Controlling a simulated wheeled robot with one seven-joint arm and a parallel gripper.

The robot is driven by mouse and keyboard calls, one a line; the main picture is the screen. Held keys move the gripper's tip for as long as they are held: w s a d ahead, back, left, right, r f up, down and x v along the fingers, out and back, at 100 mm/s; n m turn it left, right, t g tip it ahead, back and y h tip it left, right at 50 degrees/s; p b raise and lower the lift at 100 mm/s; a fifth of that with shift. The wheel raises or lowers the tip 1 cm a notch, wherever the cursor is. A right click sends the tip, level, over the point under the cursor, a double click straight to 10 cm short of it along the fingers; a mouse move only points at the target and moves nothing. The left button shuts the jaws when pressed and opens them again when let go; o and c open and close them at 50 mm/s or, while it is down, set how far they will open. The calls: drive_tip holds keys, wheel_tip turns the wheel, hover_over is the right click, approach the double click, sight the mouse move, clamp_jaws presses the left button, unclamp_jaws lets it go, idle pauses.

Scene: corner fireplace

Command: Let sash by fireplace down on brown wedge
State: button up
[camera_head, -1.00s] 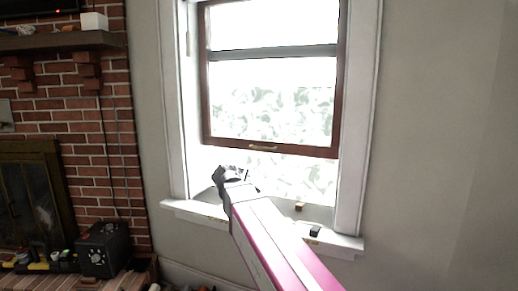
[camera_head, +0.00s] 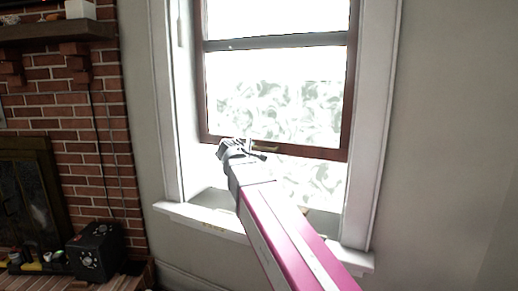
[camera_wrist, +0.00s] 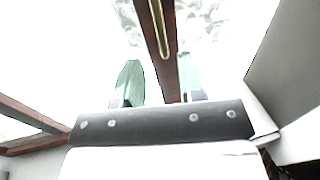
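The sash (camera_head: 277,151) by the fireplace is raised, with its brown bottom rail well above the white sill. A brass handle (camera_head: 264,149) sits on that rail; it also shows in the wrist view (camera_wrist: 158,28). My gripper (camera_head: 250,147) is at the rail, just left of the handle in the head view. In the wrist view my gripper (camera_wrist: 160,80) has its greenish fingers apart, with the brown rail showing between them; contact cannot be told. The brown wedge (camera_head: 305,210) on the sill is almost wholly hidden behind my arm.
The white sill (camera_head: 200,214) runs below the opening, between white side casings (camera_head: 372,130). The brick fireplace (camera_head: 70,140) and mantel stand left, with a black box (camera_head: 97,250) on the hearth. Bare wall is at the right.

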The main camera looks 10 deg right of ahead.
drive_tip(key=x, duration=0.9)
drive_tip(key=shift+r, duration=0.1)
drive_tip(key=shift+s, duration=0.1)
clamp_jaws()
